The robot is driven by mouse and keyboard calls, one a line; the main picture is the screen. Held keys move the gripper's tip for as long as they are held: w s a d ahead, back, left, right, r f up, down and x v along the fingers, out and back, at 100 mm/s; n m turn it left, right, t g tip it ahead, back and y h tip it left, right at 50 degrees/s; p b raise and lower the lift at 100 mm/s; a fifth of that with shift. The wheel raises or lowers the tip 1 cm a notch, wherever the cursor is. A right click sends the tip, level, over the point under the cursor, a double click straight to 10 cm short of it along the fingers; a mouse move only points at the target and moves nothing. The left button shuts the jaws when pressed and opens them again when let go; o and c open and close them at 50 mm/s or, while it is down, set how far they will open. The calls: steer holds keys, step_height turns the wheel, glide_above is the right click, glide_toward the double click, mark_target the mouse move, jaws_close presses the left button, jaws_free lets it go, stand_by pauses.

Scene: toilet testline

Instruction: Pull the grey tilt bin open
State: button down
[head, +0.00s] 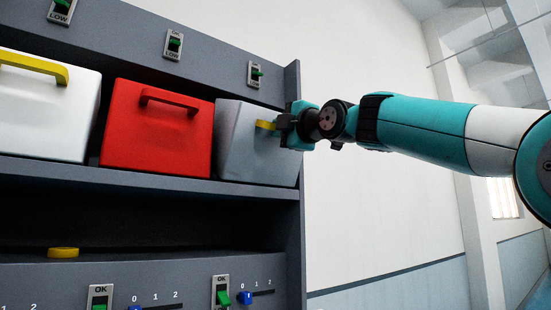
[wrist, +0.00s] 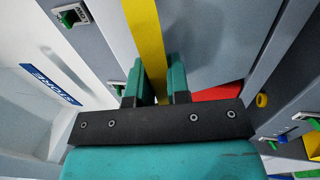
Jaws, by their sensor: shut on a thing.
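The grey tilt bin (head: 234,145) sits at the right end of the upper shelf, beside the red bin. Its yellow handle (head: 264,125) shows at my gripper (head: 284,126). In the wrist view the handle (wrist: 146,38) runs down between the two teal fingers of my gripper (wrist: 160,82), which are shut on it. The grey bin's face (wrist: 205,38) fills the upper middle of that view. My gripper hides part of the handle in the head view. I cannot tell how far the bin is tilted.
A red bin (head: 155,135) and a white bin (head: 45,110) stand to the left on the shelf (head: 200,185). Green switches, one of them (head: 255,74), are above. A side panel (head: 292,85) stands close to the grey bin. A yellow knob (head: 63,253) is below.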

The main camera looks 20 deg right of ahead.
steer(key=s+f+t+b, duration=0.1)
steer(key=b, duration=0.3)
steer(key=s+f+t+y+b, duration=0.1)
steer(key=f+b, duration=0.1)
steer(key=b, duration=0.2)
steer(key=s+d+f+t+b, duration=0.1)
steer(key=t+b, duration=0.1)
steer(key=b, duration=0.2)
steer(key=shift+s+d+f, duration=0.1)
steer(key=shift+s+f, duration=0.05)
steer(key=shift+f, duration=0.2)
steer(key=c, duration=1.1)
jaws_free()
